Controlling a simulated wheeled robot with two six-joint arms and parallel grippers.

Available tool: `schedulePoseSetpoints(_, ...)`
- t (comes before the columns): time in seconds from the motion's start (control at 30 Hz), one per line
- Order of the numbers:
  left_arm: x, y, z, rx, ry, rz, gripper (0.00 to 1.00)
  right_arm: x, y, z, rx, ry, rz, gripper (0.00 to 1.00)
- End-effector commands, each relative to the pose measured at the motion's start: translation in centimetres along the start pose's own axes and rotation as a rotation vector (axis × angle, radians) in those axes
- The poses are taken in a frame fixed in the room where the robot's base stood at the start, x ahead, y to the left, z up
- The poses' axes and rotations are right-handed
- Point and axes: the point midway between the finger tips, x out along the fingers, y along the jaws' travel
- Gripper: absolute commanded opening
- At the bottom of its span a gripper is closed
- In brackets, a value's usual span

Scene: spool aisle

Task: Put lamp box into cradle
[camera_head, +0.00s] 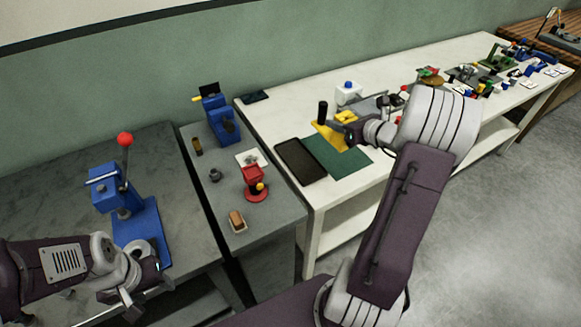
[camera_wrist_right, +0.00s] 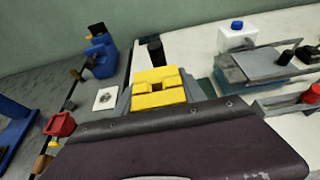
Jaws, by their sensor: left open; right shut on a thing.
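A white box with a blue dome on top (camera_head: 348,92), which looks like the lamp box, stands upright on the white bench; it also shows in the right wrist view (camera_wrist_right: 237,38). My right gripper (camera_head: 347,128) is shut on a notched yellow block (camera_wrist_right: 158,97) over the green mat, in front of the white box and apart from it. A black upright cylinder (camera_head: 322,112) stands beside the yellow block. A grey holder (camera_wrist_right: 262,65) sits near the white box; I cannot tell whether it is the cradle. My left gripper (camera_head: 133,288) is open and empty, low at the left.
A dark tray (camera_head: 300,160) and green mat (camera_head: 350,165) lie on the white bench. A blue press with a red knob (camera_head: 140,230) stands near my left gripper. The grey bench holds a red stand (camera_head: 255,182) and a blue device (camera_head: 220,122). Several parts crowd the bench's far end.

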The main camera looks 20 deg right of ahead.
Motion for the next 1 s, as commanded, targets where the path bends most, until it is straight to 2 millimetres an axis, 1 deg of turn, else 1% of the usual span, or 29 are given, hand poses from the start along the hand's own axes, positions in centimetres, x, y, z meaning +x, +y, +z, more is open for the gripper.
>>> schedulePoseSetpoints(0.1,0.2,0.0,0.0,0.0,0.0,0.0,0.52,-0.4,-0.8,-0.3,0.006,-0.003,-0.017,0.0)
schedulePoseSetpoints(0.23,0.3,0.0,0.0,0.0,0.0,0.0,0.52,-0.2,-0.5,-0.4,0.007,-0.003,-0.017,0.0)
schedulePoseSetpoints(0.33,0.8,0.0,0.1,0.0,0.0,0.0,0.52,1.1,1.1,-1.1,0.008,-0.002,-0.011,0.0)
schedulePoseSetpoints(0.5,1.6,0.0,0.2,0.0,0.0,0.0,0.52,4.4,5.2,-2.9,0.008,0.0,-0.008,0.0)
schedulePoseSetpoints(0.6,1.9,0.0,0.2,0.0,0.0,0.0,0.52,6.0,7.2,-3.7,0.007,-0.001,-0.01,0.0)
schedulePoseSetpoints(0.7,2.1,0.0,0.2,0.0,0.0,0.0,0.52,7.2,8.6,-4.2,0.007,-0.001,-0.012,0.0)
schedulePoseSetpoints(0.8,2.1,0.0,0.2,0.0,0.0,0.0,0.52,7.7,9.2,-4.4,0.006,-0.003,-0.015,0.0)
schedulePoseSetpoints(0.93,2.1,0.0,0.2,0.0,0.0,0.0,0.52,7.8,9.4,-4.6,0.006,-0.003,-0.017,0.0)
schedulePoseSetpoints(1.0,2.3,0.0,0.2,0.0,0.0,0.0,0.52,8.2,9.4,-5.6,0.009,0.0,-0.015,0.0)
